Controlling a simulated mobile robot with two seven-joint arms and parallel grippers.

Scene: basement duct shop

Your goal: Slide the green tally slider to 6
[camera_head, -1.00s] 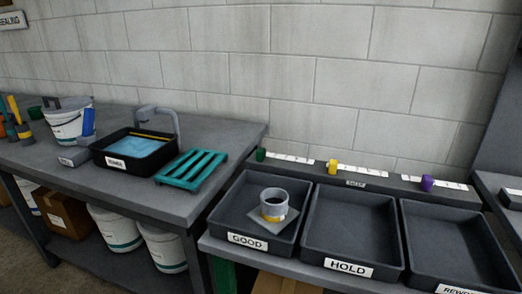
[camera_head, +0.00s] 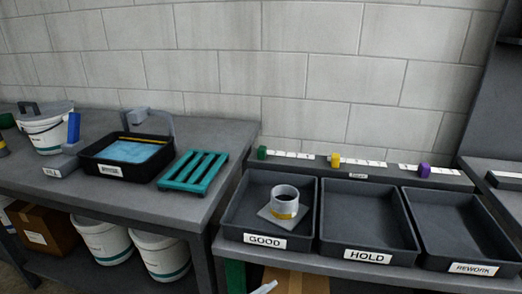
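The green tally slider (camera_head: 262,152) is a small green block at the left end of a white marked strip (camera_head: 292,154). The strip lies on the dark ledge at the back of the tray bench, behind the GOOD tray. The strip's numbers are too small to read. A yellow slider (camera_head: 335,160) is at the left end of the middle strip. A purple slider (camera_head: 424,170) stands partway along the right strip. Neither of my grippers can be made out; a small pale shape shows at the bottom edge, too little to identify.
The GOOD tray (camera_head: 232,218) holds a grey ring part on a square plate. The HOLD tray (camera_head: 368,215) and REWORK tray (camera_head: 470,225) are empty. On the left bench are a rinse basin (camera_head: 90,164), a teal rack (camera_head: 194,171) and a white bucket (camera_head: 46,132). A wall stands behind the ledge.

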